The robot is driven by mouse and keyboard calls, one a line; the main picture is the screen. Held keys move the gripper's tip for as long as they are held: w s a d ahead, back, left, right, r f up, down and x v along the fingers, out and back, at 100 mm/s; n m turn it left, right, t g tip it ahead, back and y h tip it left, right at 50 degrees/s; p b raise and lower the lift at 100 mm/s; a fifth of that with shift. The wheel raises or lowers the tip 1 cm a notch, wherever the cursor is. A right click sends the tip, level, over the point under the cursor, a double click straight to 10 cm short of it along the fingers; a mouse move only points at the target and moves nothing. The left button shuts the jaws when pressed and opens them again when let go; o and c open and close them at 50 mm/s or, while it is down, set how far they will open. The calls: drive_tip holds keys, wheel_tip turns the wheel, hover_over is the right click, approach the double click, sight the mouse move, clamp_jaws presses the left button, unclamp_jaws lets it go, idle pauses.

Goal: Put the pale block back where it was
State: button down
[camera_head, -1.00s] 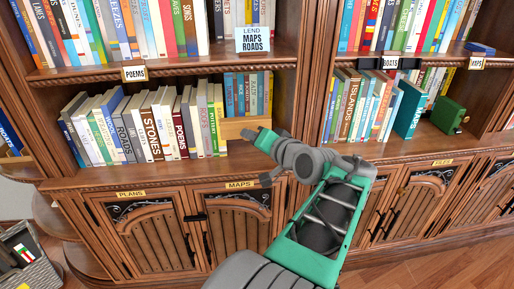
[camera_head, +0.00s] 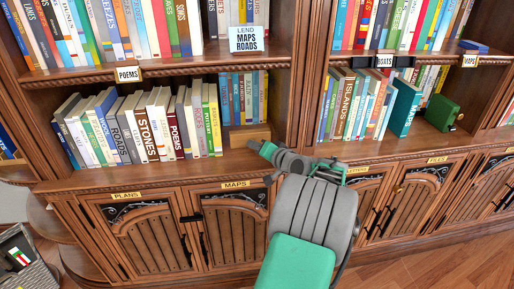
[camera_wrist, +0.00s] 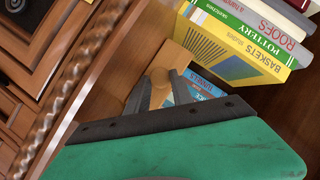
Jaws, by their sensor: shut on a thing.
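The pale block (camera_head: 250,133) is a tan wooden piece on the lower left shelf, just right of the upright row of books and in front of shorter blue books. My gripper (camera_head: 259,144) reaches in from the right and is at its front. In the wrist view the dark fingers of my gripper (camera_wrist: 162,88) are shut on the pale block (camera_wrist: 172,56), which shows behind and beside them. The block is close to the yellow Baskets book (camera_wrist: 235,55); I cannot tell whether they touch. Its underside is hidden.
A row of books (camera_head: 140,125) fills the shelf to the left. The wooden divider (camera_head: 307,90) stands to the right. Bare shelf lies in front of the books. A Lend Maps Roads sign (camera_head: 247,39) hangs above. A green box (camera_head: 442,113) is on the right shelf.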

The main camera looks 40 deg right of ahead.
drive_tip(key=shift+f, duration=0.15)
drive_tip(key=c, duration=1.1)
unclamp_jaws()
